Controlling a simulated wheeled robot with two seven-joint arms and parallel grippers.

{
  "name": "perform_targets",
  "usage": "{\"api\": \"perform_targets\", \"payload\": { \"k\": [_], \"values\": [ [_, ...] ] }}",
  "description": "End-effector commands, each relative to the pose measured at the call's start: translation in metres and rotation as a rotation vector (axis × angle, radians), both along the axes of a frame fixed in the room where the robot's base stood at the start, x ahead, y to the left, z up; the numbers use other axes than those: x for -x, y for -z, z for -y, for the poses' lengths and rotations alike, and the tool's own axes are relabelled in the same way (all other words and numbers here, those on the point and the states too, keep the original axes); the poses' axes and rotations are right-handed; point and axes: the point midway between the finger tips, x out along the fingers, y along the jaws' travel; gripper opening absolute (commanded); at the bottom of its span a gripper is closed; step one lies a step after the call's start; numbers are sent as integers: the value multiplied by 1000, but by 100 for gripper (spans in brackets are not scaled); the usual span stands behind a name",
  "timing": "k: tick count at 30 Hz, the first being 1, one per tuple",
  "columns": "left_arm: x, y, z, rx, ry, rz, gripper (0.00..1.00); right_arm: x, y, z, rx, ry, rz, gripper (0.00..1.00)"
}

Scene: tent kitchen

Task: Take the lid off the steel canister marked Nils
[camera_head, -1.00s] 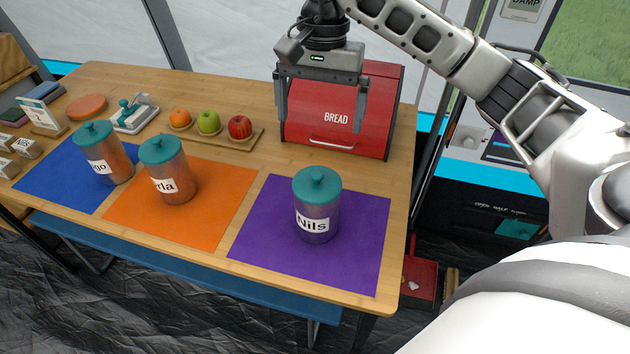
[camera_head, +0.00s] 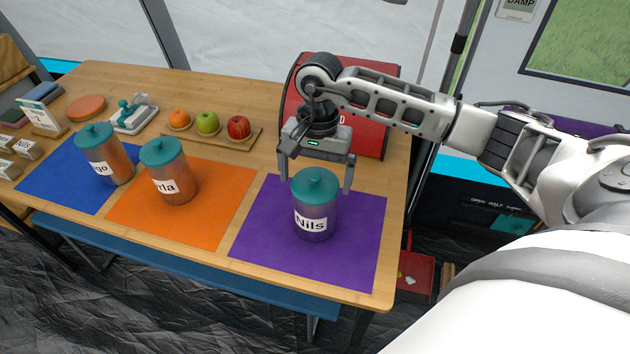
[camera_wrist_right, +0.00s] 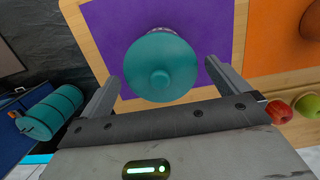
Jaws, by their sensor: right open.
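The steel canister marked Nils (camera_head: 315,222) stands upright on the purple mat (camera_head: 262,245) in the head view. Its teal lid (camera_head: 315,186) with a round knob is on it. My right gripper (camera_head: 317,183) is open and empty, its fingers pointing down above and just behind the lid. In the right wrist view the lid (camera_wrist_right: 160,66) shows from above, in front of and between the spread fingertips of the gripper (camera_wrist_right: 162,85). I cannot tell exactly how far above it they are. My left gripper is not in view.
Two other teal-lidded canisters stand on the orange mat (camera_head: 215,215) and the blue mat (camera_head: 60,185). The red bread box (camera_head: 370,100) is behind my right gripper. A wooden board (camera_head: 205,135) with fruit lies behind the orange mat. The purple mat is otherwise clear.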

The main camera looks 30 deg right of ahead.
Motion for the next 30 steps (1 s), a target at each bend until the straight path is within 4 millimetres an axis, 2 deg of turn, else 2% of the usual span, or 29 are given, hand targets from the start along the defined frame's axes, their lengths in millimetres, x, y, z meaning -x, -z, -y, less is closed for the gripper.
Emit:
{"api": "perform_targets", "payload": {
  "k": [5, 9, 10, 28, 30],
  "values": [
    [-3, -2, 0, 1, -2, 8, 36, 0, 0, 0, 0, 0, 0, 100],
    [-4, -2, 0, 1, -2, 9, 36, 0, 0, 0, 0, 0, 0, 61],
    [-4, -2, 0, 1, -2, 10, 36, 0, 0, 0, 0, 0, 0, 58],
    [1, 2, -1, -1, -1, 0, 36, 1, -1, 0, -1, -1, -6, 54],
    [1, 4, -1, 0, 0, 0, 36, 1, -6, 0, 1, -1, -4, 38]
  ]
}}
